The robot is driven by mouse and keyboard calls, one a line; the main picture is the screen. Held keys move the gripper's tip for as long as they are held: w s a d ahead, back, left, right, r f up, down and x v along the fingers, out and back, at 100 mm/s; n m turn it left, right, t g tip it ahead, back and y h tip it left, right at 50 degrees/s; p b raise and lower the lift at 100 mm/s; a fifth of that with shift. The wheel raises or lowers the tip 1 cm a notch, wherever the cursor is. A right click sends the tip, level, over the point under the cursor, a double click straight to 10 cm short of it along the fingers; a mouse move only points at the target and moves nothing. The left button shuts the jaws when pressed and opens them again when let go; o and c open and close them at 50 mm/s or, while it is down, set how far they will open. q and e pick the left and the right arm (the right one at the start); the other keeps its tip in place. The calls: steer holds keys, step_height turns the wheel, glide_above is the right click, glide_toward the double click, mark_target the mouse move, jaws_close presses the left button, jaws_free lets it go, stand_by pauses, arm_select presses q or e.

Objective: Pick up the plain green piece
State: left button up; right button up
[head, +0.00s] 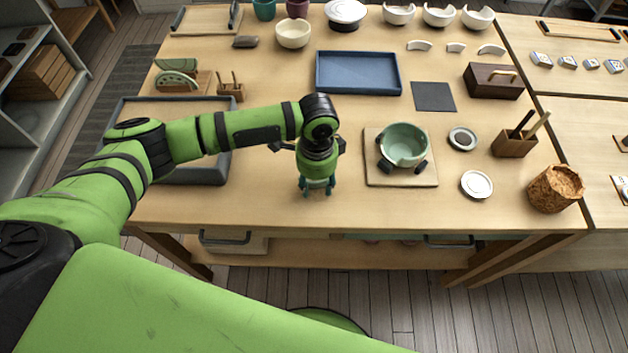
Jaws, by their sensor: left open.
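A plain green curved piece (177,64) lies at the back left of the table. Just in front of it, a second green curved piece (176,78) with light marks along it stands at a small wooden rack (196,87). A pale green bowl (404,146) sits on a square wooden board (372,176) right of the middle, with dark pads against its sides. My left gripper (317,190) points down over the front middle of the table, left of the board. It is open, with nothing seen between its fingers, and far from the green pieces. My right gripper is not in view.
A grey-rimmed tray (222,166) lies under my left arm. A blue tray (358,91), a dark box (493,82), a brush holder (514,146) and a cork-like pot (555,188) stand around. White and cream bowls line the back. The table's front middle is clear.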

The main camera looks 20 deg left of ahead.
arm_select(q)
jaws_close()
steer(key=shift+r, duration=0.1)
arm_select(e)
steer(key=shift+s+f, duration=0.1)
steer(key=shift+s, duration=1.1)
